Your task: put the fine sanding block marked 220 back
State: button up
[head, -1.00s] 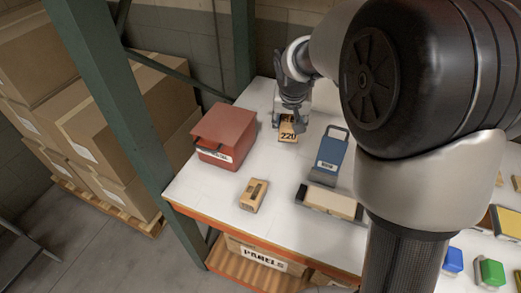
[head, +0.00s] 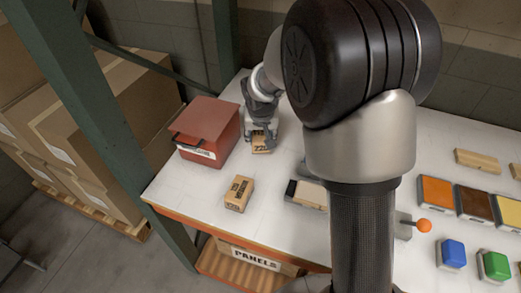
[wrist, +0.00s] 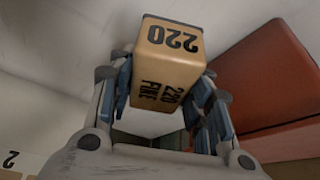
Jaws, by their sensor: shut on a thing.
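The fine sanding block (wrist: 170,65) is a tan block with "220" and "220 FINE" printed in black. In the wrist view it sits between the two fingers of my gripper (wrist: 165,105), which is shut on it. In the head view my gripper (head: 262,122) points down, with the block (head: 262,146) below it at the back left of the white table, right of a red box. I cannot tell whether the block touches the table. A similar tan block (head: 239,193) with dark print lies nearer the front edge; its marking is too small to read surely.
The red box (head: 210,132) stands close left of my gripper, beside a green post (head: 110,120). A black-and-cream block (head: 306,194) lies to the right. My arm hides the middle.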

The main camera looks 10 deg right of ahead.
notch_tip(320, 180, down, 6)
jog(key=shift+r+b, duration=0.15)
jog(key=shift+b, duration=0.85)
jog(key=o, duration=1.1)
